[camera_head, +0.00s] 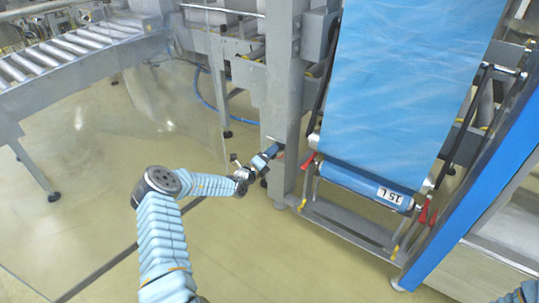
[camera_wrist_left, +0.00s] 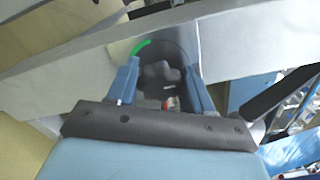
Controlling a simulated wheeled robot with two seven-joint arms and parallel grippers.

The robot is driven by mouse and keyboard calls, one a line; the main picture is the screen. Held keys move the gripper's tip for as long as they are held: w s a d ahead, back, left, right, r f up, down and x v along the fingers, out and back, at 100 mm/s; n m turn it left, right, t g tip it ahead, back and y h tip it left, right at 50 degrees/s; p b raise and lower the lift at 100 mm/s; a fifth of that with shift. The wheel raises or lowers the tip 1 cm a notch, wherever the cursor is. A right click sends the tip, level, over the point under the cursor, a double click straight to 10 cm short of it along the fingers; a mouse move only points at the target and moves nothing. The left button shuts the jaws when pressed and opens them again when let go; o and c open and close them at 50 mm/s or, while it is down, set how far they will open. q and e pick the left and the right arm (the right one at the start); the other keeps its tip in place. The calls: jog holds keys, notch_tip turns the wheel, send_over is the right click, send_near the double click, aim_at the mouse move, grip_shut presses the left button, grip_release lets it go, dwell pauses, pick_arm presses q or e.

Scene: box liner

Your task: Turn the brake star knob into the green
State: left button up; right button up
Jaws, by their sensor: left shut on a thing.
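The brake star knob (camera_wrist_left: 160,78) is dark and lobed, and shows in the left wrist view in front of a dark round plate. A green arc (camera_wrist_left: 144,46) runs along the plate's upper left edge. A small red mark (camera_wrist_left: 170,103) shows below the knob. My left gripper (camera_wrist_left: 162,76) is shut on the knob, with one blue finger on each side. In the head view, my left gripper (camera_head: 274,150) reaches the grey machine post; the knob is too small or hidden there. The knob's pointer cannot be made out. My right gripper is not in view.
A grey post (camera_head: 285,100) stands beside the blue liner film (camera_head: 405,80), which runs down to a roller (camera_head: 362,186) labelled 15 L. Red levers (camera_head: 308,161) sit at the roller's end. A roller conveyor (camera_head: 60,50) stands upper left. The floor (camera_head: 255,240) in front is clear.

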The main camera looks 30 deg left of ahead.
pick_arm(q)
jog(key=o, duration=1)
jog(key=shift+a, duration=0.1)
jog(key=shift+s, duration=0.1)
jog(key=s+a+p, duration=0.1)
jog(key=s, duration=1.2)
jog(key=shift+s, duration=0.25)
